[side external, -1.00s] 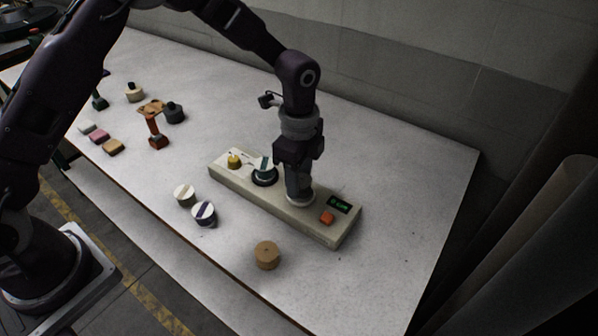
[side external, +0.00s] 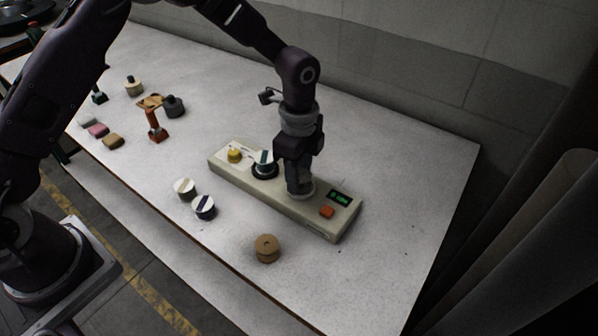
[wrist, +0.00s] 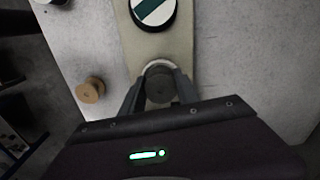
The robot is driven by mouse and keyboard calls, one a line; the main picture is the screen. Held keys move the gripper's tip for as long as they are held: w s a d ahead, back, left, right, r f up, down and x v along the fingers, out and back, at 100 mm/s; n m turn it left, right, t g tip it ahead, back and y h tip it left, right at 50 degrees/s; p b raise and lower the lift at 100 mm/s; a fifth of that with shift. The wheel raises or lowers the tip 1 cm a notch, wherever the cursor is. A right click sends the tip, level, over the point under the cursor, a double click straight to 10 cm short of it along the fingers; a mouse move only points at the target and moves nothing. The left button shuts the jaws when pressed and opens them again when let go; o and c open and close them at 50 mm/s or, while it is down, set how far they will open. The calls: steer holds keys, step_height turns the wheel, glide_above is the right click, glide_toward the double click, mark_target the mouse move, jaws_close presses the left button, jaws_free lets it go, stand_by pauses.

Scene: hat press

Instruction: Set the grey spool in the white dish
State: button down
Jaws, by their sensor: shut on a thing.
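The grey spool (wrist: 160,88) is between the two fingers of my gripper (wrist: 159,98) in the wrist view, and the gripper is shut on it. The pale rim of the white dish (wrist: 158,64) shows just beyond the spool. In the side view my gripper (side external: 299,184) points straight down over the white dish (side external: 303,196), toward the right part of the beige panel. The fingers hide most of the spool there. I cannot tell whether the spool's underside touches the dish floor.
The beige panel (side external: 275,196) also carries a yellow knob (side external: 234,155), a green-and-white dial (side external: 264,163), an orange button (side external: 327,211) and a green display (side external: 340,198). A tan spool (side external: 267,248) and two white-topped pieces (side external: 204,208) stand in front. The table's right side is clear.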

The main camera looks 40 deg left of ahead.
steer(key=shift+f, duration=0.25)
stand_by(0.3)
steer(key=c, duration=0.8)
jaws_free()
